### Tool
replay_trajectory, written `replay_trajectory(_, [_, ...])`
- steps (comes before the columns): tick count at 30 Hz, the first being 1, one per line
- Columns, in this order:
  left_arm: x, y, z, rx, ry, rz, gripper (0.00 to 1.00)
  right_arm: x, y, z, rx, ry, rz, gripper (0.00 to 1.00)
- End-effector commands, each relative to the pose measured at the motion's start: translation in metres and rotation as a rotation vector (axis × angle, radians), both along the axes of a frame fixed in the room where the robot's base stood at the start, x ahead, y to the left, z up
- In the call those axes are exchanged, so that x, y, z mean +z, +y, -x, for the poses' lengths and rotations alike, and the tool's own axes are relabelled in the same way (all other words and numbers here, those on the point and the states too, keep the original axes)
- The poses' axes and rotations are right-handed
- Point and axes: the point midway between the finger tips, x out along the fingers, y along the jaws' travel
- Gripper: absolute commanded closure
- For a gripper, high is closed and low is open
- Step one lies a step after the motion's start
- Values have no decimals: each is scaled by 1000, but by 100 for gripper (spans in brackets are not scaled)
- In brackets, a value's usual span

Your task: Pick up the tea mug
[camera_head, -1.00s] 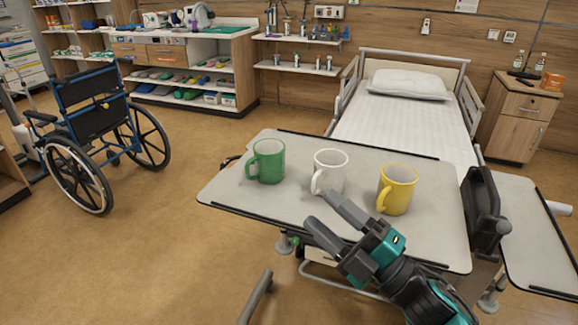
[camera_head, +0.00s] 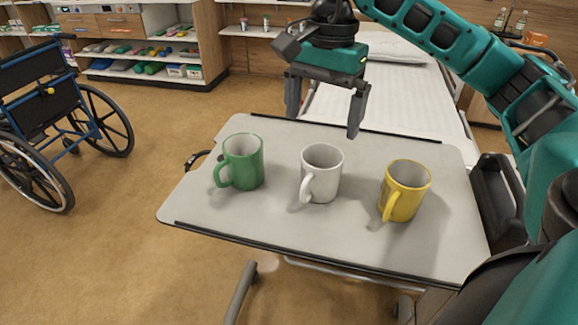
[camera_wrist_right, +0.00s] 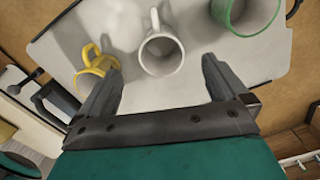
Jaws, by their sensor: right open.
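Three mugs stand upright in a row on the overbed table (camera_head: 300,226); which one is the tea mug I cannot tell. The green mug (camera_head: 243,162) is on the left, the white mug (camera_head: 322,172) in the middle and the yellow mug (camera_head: 405,190) on the right. My right gripper (camera_head: 323,122) is open and empty, pointing down above the far side of the table, behind the white mug in the picture. The right wrist view shows the white mug (camera_wrist_right: 161,52) between and beyond the fingers, the yellow mug (camera_wrist_right: 95,64) and part of the green mug (camera_wrist_right: 246,14). My left gripper is out of view.
The bed (camera_head: 400,92) stands behind the table. A blue wheelchair (camera_head: 60,115) is on the floor at left. Shelves (camera_head: 150,50) line the back wall. The table's front strip is clear, and small gaps separate the mugs.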

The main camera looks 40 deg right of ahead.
Motion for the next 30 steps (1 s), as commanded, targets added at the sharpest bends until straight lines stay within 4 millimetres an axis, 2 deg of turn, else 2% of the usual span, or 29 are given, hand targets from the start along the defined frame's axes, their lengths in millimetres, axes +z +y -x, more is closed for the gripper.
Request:
replay_trajectory(3, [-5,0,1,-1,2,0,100,0,-12,2,-3,-5,45,0])
replay_trajectory(8, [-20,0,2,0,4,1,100,-28,-12,2,-2,-1,46,0])
replay_trajectory(15, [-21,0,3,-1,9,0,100,-63,-11,2,-3,-3,45,0])
replay_trajectory(22, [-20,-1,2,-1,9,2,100,-79,-11,1,-3,-3,44,0])
replay_trajectory(30, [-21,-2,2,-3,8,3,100,-118,-10,0,-3,-3,43,0])
